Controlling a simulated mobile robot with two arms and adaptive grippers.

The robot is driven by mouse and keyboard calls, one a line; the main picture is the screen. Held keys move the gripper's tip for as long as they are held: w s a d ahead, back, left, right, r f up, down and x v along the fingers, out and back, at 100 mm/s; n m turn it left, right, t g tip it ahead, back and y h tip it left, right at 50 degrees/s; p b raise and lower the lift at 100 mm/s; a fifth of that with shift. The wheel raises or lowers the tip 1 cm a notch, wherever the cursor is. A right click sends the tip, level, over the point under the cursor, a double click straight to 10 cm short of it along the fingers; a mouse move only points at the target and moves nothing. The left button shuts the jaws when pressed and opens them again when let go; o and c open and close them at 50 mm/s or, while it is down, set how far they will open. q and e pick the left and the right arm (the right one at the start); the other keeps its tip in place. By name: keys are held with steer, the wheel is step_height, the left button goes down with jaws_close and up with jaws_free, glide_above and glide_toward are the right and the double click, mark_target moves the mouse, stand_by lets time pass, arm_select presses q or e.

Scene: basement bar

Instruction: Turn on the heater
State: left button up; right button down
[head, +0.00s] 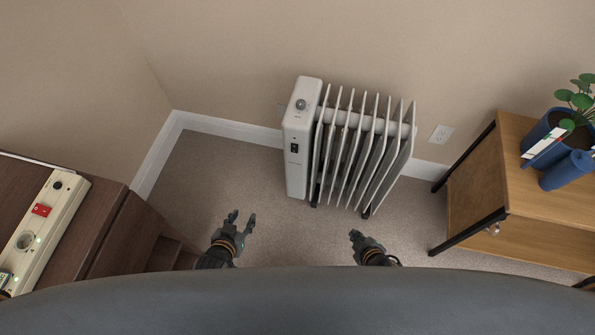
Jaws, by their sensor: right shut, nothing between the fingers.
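The heater (300,160) is a white oil radiator with several fins, standing upright on the carpet against the back wall. A round knob (301,104) is near the top of its front panel. A small dark switch (294,148) sits below the knob; its position is too small to tell. My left gripper (239,220) is low in front of the heater and to its left, with its fingers apart and empty. My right gripper (355,236) is in front of the fins, shut and empty. Both grippers are apart from the heater.
A dark wooden cabinet (105,235) stands at the left with a cream power strip (40,225) on top. A wooden shelf unit (550,200) at the right bears a blue pot (546,130) with a plant. A wall outlet (440,134) is right of the heater. Carpet (225,170) left of the heater is clear.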

arm_select(q)
steer(key=w+d+r+t+h+b, duration=0.25)
steer(key=w+r+t+b, duration=0.45)
steer(key=r+b, duration=0.45)
arm_select(e)
steer(key=w+a+r+n+t+y, duration=0.2)
steer(key=w+a+n+t+y, duration=0.15)
steer(key=w+a+n, duration=0.45)
arm_select(q)
steer(key=s+r+t+b, duration=0.3)
steer(key=r+b, duration=0.7)
steer(key=r, duration=0.4)
steer(key=shift+s+r+t+h, duration=0.3)
steer(key=shift+t+h, duration=0.15)
steer(key=shift+t, duration=0.25)
arm_select(e)
steer(key=w+a+r+n+t+y, duration=0.2)
steer(key=a+r+n+t+y, duration=0.1)
steer(key=a+r, duration=0.2)
step_height(320, 180, up, 2)
steer(key=shift+w+a+r+n, duration=0.2)
steer(key=shift+w+a+n, duration=0.05)
steer(key=shift+a+n, duration=0.15)
